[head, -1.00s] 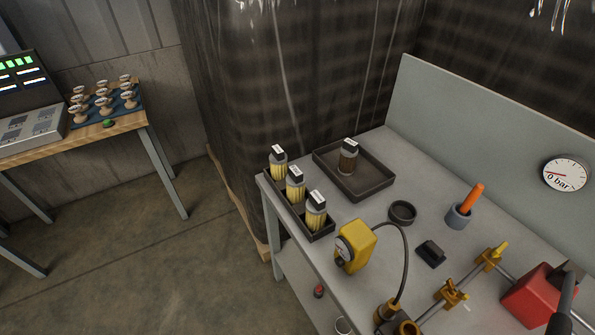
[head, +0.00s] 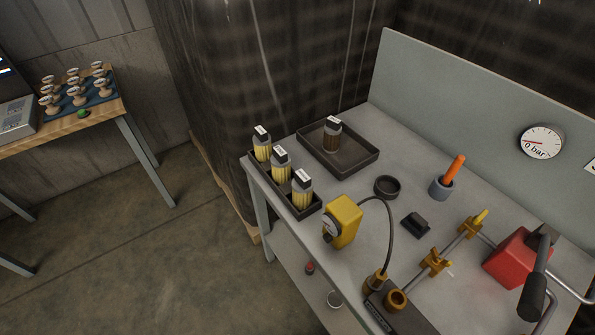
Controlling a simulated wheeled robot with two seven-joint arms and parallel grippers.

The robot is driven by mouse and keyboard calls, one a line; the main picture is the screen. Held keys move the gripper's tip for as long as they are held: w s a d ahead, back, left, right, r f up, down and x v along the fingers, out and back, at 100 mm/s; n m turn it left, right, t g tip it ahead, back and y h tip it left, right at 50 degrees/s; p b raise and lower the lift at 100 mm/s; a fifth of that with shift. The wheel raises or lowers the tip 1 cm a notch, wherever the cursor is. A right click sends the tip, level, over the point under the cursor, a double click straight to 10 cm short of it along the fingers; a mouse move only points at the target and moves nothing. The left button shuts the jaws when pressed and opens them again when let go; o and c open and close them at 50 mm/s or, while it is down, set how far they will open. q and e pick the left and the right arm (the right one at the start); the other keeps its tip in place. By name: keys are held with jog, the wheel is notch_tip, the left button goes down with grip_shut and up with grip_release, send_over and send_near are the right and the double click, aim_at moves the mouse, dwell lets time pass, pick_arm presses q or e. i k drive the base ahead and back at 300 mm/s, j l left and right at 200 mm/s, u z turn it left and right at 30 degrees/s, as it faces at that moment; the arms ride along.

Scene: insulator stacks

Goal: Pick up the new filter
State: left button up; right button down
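Several filters with black caps and white labels stand on the grey bench in the head view. Three have clean yellow bodies and stand in a row in a narrow black tray (head: 312,209) at the bench's left edge: a far one (head: 262,148), a middle one (head: 281,164) and a near one (head: 303,190). A fourth filter (head: 332,137) has a dark brown body and stands alone in a wider black tray (head: 352,165) behind them. The label text is too small to read. Neither of my grippers shows.
A pressure gauge (head: 541,142) reads near 0 bar. Open floor lies left.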

aim_at(280, 161)
jog(key=i+j+z, duration=0.1)
jog(key=j+z, duration=1.25)
jog(key=j, duration=0.1)
